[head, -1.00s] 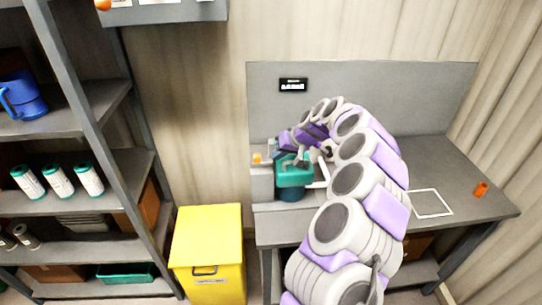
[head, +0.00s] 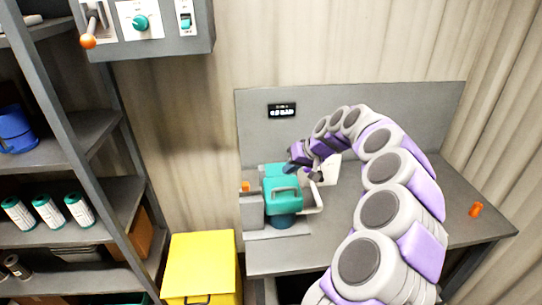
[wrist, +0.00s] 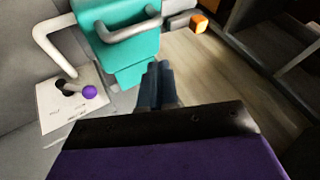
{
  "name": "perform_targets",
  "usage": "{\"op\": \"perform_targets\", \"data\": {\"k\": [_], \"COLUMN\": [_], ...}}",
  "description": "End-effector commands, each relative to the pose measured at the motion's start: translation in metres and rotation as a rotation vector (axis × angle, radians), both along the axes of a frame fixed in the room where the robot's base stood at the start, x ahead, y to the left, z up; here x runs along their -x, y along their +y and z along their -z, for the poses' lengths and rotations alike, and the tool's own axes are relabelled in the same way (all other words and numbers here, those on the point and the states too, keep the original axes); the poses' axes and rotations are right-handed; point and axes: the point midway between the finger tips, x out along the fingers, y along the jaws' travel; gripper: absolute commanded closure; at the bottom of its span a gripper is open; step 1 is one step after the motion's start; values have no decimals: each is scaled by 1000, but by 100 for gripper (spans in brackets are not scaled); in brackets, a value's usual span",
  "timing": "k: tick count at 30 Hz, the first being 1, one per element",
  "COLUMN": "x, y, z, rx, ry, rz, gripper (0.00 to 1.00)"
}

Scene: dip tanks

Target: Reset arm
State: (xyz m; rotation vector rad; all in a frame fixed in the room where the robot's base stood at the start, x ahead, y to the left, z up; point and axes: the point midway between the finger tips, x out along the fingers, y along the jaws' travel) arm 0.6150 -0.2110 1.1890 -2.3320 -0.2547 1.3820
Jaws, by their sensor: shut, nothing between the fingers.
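My gripper (wrist: 158,85) is shut and empty, its two dark fingertips together in the wrist view. A white plate (wrist: 68,108) with a purple-knobbed lever (wrist: 88,92) lies left of the fingers.
The grey bench (head: 455,205) has an orange piece (head: 476,209) at its right end and a back panel with a small display (head: 282,110). A yellow bin (head: 201,265) stands left of it. Shelves (head: 90,130) and a wall control box (head: 150,30) are further left.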

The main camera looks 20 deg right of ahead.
Motion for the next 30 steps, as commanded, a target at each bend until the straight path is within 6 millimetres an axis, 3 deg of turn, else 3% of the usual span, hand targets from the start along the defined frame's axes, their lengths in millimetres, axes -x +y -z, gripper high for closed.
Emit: {"op": "perform_targets", "data": {"k": [5,8,13,15,21,25,30], "x": [1,6,41,66,152,216,301], "y": [14,32,100,132,198,223,231], "z": [-3,-14,-47,-57,-69,-62,-41], "rx": [8,6,3,17,97,170,274], "ry": [2,3,35,65,172,264,400], "rz": [-8,-42,-177,-239,-360,-395,-381], "gripper": [100,100,100,100,100,100,100]}}
